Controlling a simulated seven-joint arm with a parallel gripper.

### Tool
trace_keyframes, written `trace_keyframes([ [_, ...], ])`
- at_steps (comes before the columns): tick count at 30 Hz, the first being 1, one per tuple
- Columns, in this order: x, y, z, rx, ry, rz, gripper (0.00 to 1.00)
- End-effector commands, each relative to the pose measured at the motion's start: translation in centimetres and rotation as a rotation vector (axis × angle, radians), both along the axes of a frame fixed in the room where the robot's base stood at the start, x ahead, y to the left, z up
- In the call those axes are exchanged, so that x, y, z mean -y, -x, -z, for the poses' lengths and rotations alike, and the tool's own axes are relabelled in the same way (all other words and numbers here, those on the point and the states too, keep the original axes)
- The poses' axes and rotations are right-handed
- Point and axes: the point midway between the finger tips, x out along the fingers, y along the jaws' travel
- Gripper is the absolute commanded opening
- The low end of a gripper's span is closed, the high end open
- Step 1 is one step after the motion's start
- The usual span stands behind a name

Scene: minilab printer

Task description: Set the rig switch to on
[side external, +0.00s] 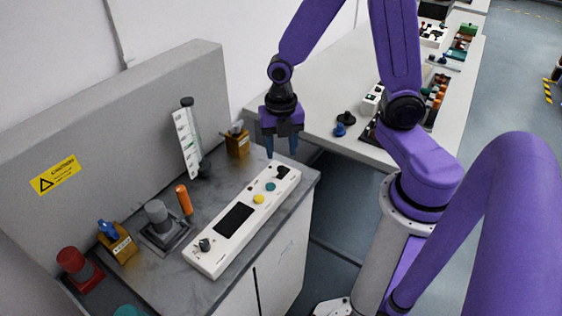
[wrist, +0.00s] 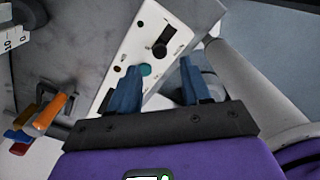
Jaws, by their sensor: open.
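A long white control panel (side external: 262,217) lies on the grey worktop, with a dark screen (side external: 233,220), a yellow button (side external: 258,199) and a teal button (side external: 270,187). A black rotary switch (side external: 283,172) sits at its far end; it shows in the wrist view (wrist: 160,48) as a round base with a short lever. No readable label tells whether this is the rig switch or how it is set. A dark knob (side external: 205,244) is at the near end. My gripper (side external: 281,152) is open and empty above the panel's far end, apart from the switch; its fingertips (wrist: 160,67) point toward it.
A grey upright board (side external: 120,120) stands behind the worktop. A white table (side external: 320,85) is behind, across a gap.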

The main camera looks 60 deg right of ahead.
Motion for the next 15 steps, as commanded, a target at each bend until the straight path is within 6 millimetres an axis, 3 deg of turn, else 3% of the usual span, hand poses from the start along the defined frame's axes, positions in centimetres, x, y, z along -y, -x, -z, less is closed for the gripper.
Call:
trace_keyframes([
  [6,0.1,0.1,2.9,-0.004,0.002,0.001,0.48],
  [15,0.0,0.0,5.0,0.000,0.000,0.000,0.48],
])
